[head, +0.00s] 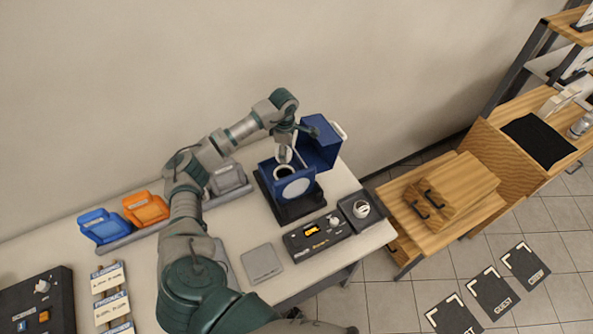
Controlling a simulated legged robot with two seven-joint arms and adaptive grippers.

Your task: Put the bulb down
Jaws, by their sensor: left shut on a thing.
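My left gripper (290,142) is over the blue housing (297,190) on the table, pointing down. It is shut on a small pale bulb (284,155), of which only a little shows. The bulb is right above the round opening in the top of the housing. I cannot tell whether it touches the opening. The housing's blue lid (321,146) stands open behind and to the right, close to the gripper. A round whitish piece (361,209) sits in a dark square holder (354,217) at the table's right end. My right gripper is not in view.
A black control box (319,236) and a grey square pad (261,263) lie in front of the housing. Blue (101,226), orange (146,208) and grey (228,178) holders line the table's back. A wooden bench (440,205) stands to the right, beyond a gap.

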